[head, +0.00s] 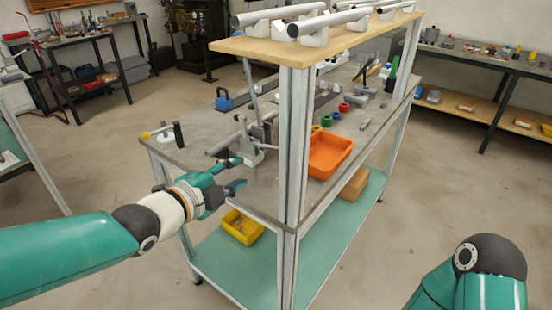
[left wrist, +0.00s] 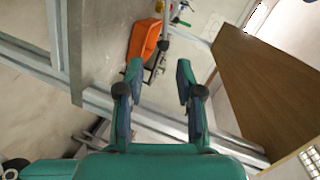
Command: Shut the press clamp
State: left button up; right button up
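What looks like the press clamp is a small white fixture with a black upright and a yellow-knobbed lever (head: 165,133), at the left corner of the grey bench top (head: 205,122). The lever points out to the left; I cannot tell for sure how the clamp stands. My left gripper (head: 238,175) is open and empty at the bench's front edge, right of and nearer than the fixture, apart from it. Its two spread fingers show in the left wrist view (left wrist: 159,75), where no clamp can be made out. My right gripper is out of view; only part of that arm shows.
A grey holder with a tube (head: 248,150) stands just beyond my left gripper. A bright upright post (head: 292,150) and the wooden upper shelf (head: 255,47) stand to its right. An orange bin (head: 330,155) is behind the post, and a yellow bin (head: 242,227) is below.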

aim_at(276, 149)
pick_arm(q)
jog(key=x, duration=0.5)
jog(key=p+x, duration=0.1)
jog(key=x, duration=0.5)
jog(key=p+x, duration=0.1)
jog(key=x, duration=0.4)
jog(key=shift+w+d+r, duration=0.25)
jog(key=shift+r, duration=0.05)
grip_shut()
